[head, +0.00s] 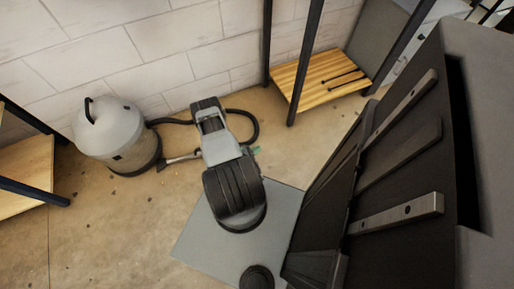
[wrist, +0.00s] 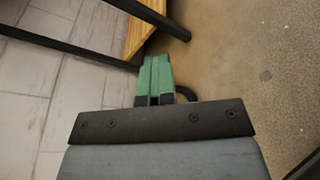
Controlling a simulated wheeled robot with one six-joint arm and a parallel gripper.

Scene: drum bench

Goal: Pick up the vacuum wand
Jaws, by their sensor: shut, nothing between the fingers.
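The vacuum wand (head: 182,158) lies on the floor at the right of the grey vacuum canister (head: 112,130) in the head view. Its pale tube and dark end show at the left of my arm, and my arm hides the rest. A black hose (head: 174,122) runs from the canister behind my arm and curves back at its right. My gripper shows only as a bit of green (head: 257,150) at the right of my arm. In the wrist view the green fingers of my gripper (wrist: 156,62) are together and empty. A dark curve (wrist: 187,93), perhaps the hose, shows beside them.
A wooden shelf (head: 316,78) with black legs stands at the back right, with dark rods on it. Another wooden shelf (head: 26,172) stands at the left edge. A tiled wall (head: 190,42) closes off the back. The floor (head: 120,230) in front is open.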

